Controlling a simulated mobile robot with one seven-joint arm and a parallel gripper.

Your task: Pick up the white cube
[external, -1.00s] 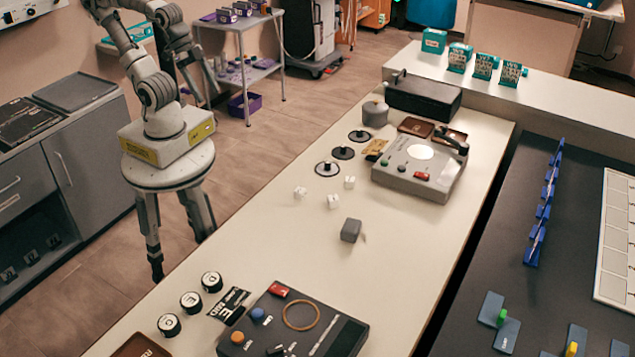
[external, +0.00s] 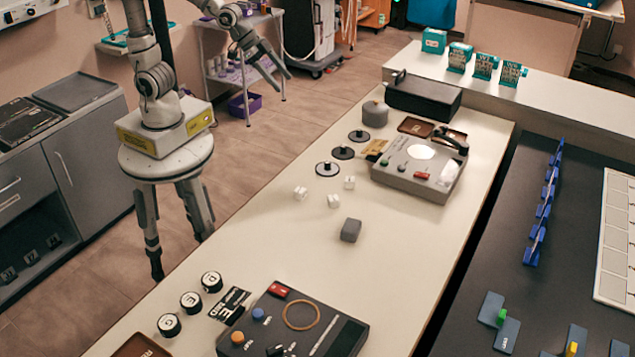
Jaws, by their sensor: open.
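Three small white cubes sit near the middle of the long pale table: one at the left (external: 300,193), one at the front (external: 333,201) and one at the right (external: 349,183). They stand apart from each other. My gripper (external: 277,84) is open and empty. It hangs in the air at the top of the picture, with its fingers pointing down and to the right. It appears well above and away from the cubes.
A grey block (external: 351,230) lies just in front of the cubes. Black discs with knobs (external: 327,169) stand behind them. A grey device (external: 420,165) is to the right, and a dark control box (external: 293,325) is at the front. The table between is clear.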

